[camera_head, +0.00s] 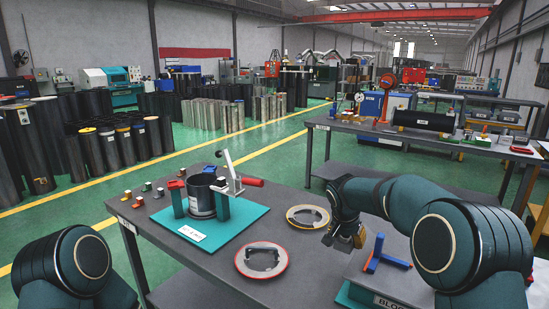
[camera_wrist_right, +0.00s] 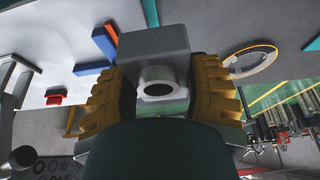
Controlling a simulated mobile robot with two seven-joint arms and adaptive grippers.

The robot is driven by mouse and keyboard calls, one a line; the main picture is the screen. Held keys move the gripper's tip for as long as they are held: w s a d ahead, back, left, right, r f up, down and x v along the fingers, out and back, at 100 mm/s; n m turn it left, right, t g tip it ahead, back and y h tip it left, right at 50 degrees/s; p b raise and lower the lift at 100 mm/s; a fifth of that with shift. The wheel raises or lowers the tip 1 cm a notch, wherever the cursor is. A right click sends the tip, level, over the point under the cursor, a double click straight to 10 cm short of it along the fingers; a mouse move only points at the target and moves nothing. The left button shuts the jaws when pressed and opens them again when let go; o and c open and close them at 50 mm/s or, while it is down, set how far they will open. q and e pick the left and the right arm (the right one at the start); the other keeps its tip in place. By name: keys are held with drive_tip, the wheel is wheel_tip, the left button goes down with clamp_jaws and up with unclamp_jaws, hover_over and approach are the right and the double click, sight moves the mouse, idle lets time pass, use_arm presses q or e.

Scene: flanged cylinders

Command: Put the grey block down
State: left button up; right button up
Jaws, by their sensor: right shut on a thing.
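The grey block (camera_wrist_right: 155,45) sits between the yellow finger pads of my right gripper (camera_wrist_right: 160,90) in the right wrist view. It has a round hollow boss on the side facing the camera. In the head view my right gripper (camera_head: 345,238) is over the right part of the near table, left of a blue and red piece (camera_head: 385,254). The block cannot be made out clearly there, and its gap to the table cannot be told. A label starting "BLOC" (camera_head: 388,301) shows at the bottom edge. My left arm is at lower left, its gripper out of view.
A yellow-rimmed ring (camera_head: 308,216) and a red-rimmed ring (camera_head: 262,260) lie left of the right gripper. Several small coloured blocks (camera_head: 148,187) lie at the table's left.

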drive_tip(key=s+a+f+n+y, duration=0.1)
drive_tip(key=s+f+n, duration=0.2)
drive_tip(key=s, duration=0.7)
drive_tip(key=s+a+f+n+y, duration=0.1)
drive_tip(key=s+f+n, duration=0.2)
drive_tip(key=s+f, duration=0.5)
drive_tip(key=s, duration=0.2)
drive_tip(key=shift+s+a+n+t+y, duration=0.2)
drive_tip(key=shift+s+n+t+y, duration=0.1)
drive_tip(key=shift+s+n, duration=0.1)
drive_tip(key=shift+r, duration=0.2)
